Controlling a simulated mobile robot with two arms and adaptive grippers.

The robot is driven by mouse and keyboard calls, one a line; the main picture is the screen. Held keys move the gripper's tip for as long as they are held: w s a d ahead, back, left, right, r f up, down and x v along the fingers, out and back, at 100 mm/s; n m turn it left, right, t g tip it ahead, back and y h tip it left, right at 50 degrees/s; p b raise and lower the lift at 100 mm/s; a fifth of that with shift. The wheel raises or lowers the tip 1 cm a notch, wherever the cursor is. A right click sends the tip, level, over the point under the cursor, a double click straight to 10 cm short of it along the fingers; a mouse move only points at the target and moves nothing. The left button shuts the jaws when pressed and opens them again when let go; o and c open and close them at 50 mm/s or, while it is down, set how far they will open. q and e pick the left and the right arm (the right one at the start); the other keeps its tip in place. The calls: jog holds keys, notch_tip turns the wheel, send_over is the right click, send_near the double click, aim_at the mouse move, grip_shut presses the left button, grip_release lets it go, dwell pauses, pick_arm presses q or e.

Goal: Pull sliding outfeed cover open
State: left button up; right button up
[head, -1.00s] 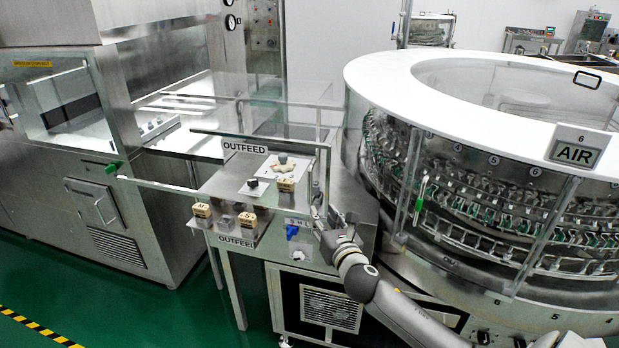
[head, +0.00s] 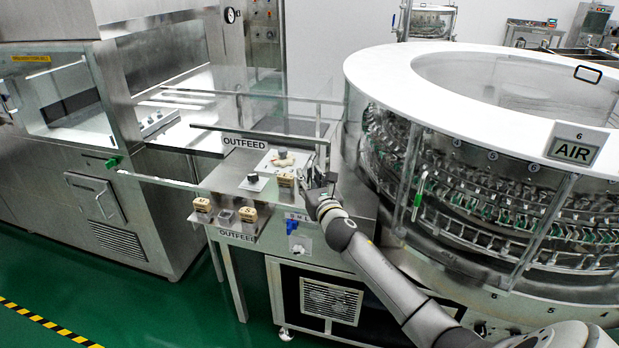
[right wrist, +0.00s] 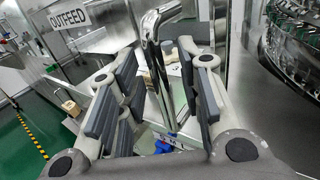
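The outfeed cover (head: 262,134) is a clear panel with a dark top bar, above the steel outfeed table in the head view. It bears an OUTFEED label, which also shows in the right wrist view (right wrist: 70,16). A bent metal handle (right wrist: 155,55) stands upright at the cover's right end. My right gripper (head: 318,182) is at this handle. In the right wrist view its two dark-padded fingers (right wrist: 160,95) are spread wide, with the handle bar between them and gaps on both sides. My left gripper is out of view.
Wooden-looking blocks and knobs (head: 247,214) sit along the outfeed panel front. The round washer (head: 480,190), with clear guards and a white ring top, stands close at right. A steel tunnel machine (head: 60,130) stands at left. Green floor (head: 150,310) is free in front.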

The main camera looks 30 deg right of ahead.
jog(key=shift+w+d, duration=0.1)
jog(key=shift+w, duration=0.25)
grip_shut()
